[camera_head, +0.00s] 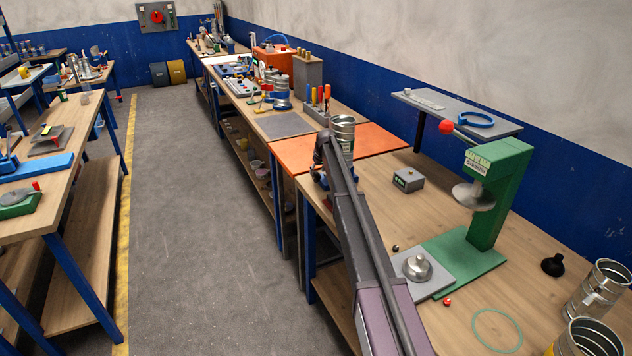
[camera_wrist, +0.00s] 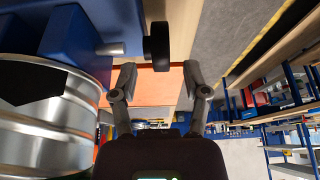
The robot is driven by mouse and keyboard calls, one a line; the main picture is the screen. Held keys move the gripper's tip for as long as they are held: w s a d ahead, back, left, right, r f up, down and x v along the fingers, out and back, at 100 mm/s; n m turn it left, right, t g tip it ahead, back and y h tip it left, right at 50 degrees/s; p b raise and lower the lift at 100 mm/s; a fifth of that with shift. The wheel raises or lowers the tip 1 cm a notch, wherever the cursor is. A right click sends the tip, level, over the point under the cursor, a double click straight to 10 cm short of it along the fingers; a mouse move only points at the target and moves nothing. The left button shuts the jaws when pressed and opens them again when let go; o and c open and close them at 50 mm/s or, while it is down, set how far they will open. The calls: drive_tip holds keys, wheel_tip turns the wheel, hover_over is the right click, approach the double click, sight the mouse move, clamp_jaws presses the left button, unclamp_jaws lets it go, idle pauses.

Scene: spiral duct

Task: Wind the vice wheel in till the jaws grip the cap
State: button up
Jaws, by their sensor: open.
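The blue vice (camera_wrist: 75,35) fills the upper left of the wrist view. A short grey shaft leads from it to a dark wheel (camera_wrist: 158,46). My gripper (camera_wrist: 160,69) is open, one finger on each side of the wheel's line. The wheel's near edge is about level with the fingertips, with gaps to both sides; I see no contact. A ribbed silver cylinder (camera_wrist: 45,130) with a dark patch lies beside the vice; I cannot tell if it is the cap. In the head view the vice (camera_head: 319,178) shows small, partly behind my arm, and a silver cylinder (camera_head: 343,130) stands behind it.
An orange bench top (camera_head: 375,139) lies behind the vice. A grey box (camera_head: 408,180) and a green press (camera_head: 490,200) stand on the wooden bench to the right. The grey floor aisle (camera_head: 200,200) left of the bench is clear.

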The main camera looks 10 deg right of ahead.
sight(317, 173)
drive_tip(key=shift+b+x, duration=1.65)
drive_tip(key=shift+x, duration=0.5)
clamp_jaws()
